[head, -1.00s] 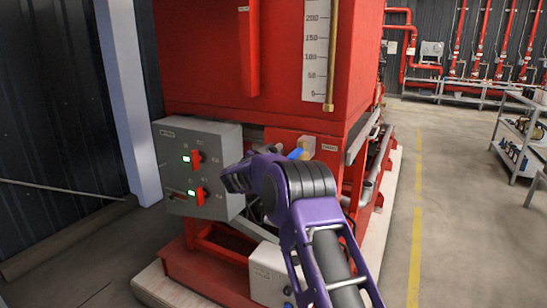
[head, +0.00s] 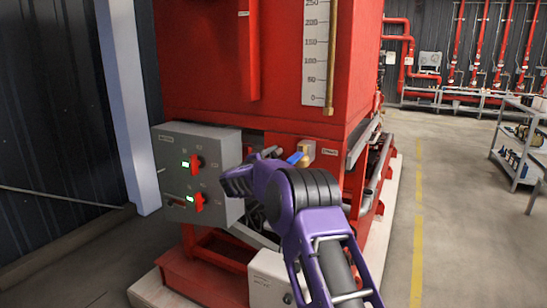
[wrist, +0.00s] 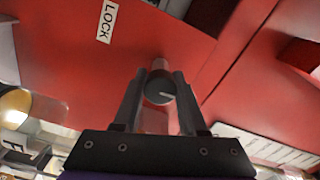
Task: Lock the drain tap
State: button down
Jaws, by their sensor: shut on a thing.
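The drain tap, with a blue handle (head: 295,157) and a brass body, is in the head view on the red pump unit, just above my purple arm. My gripper (wrist: 160,78) is seen from behind in the wrist view, its two dark fingers shut on a dark grey round knob (wrist: 160,92) with a pale line on its face. The knob stands out from a red panel (wrist: 70,65), beside a white label reading LOCK (wrist: 107,22). In the head view my arm hides the knob and most of the gripper.
A grey control box (head: 192,175) with red switches and green lights is left of my arm. A white level scale (head: 315,55) is above. Concrete floor with a yellow line (head: 417,210) is clear to the right, and a shelf cart (head: 520,145) stands beyond.

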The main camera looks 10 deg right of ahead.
jog(key=shift+m, duration=0.5)
jog(key=shift+c, duration=2.3)
grip_release()
jog(key=shift+s+a, duration=0.1)
jog(key=v, duration=1.7)
jog(key=shift+s, duration=0.1)
